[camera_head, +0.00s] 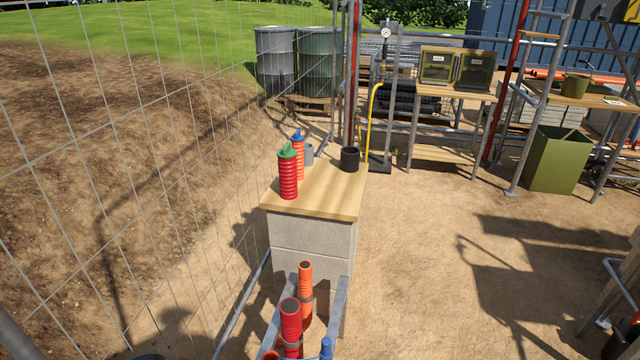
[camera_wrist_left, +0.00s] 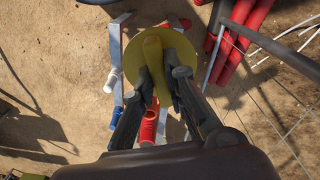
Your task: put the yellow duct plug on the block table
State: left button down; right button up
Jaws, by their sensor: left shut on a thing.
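The yellow duct plug (camera_wrist_left: 122,72), a round disc with a raised grip, shows in the left wrist view. My left gripper (camera_wrist_left: 158,84) is shut on its grip and holds it above the ground and some ducts. The plug and this gripper do not show in the head view. The block table (camera_head: 335,202), a wooden top on grey concrete blocks, stands in the middle of the head view. On it stand a red ribbed duct with a green plug (camera_head: 288,176), an orange one with a blue plug (camera_head: 298,158), a grey cup and a black cup (camera_head: 350,158). My right gripper is out of view.
A metal rack with a red duct (camera_head: 291,325) and an orange duct (camera_head: 305,290) stands at the near side of the block table. A wire fence (camera_head: 150,180) runs along the left. The table top's front right part is bare. Open sandy ground (camera_head: 430,260) lies right.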

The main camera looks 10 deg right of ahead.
aim_at(335, 192)
jog(key=i+l, duration=0.1)
jog(key=l, duration=0.75)
jog(key=i+l, duration=0.15)
jog(key=l, duration=0.3)
jog(key=i+l, duration=0.1)
jog(key=l, duration=0.35)
jog(key=i+l, duration=0.25)
jog(key=i, duration=0.25)
jog(key=i+l, duration=0.2)
jog(key=i, duration=0.3)
jog(key=i+l, duration=0.25)
jog(key=i, duration=0.25)
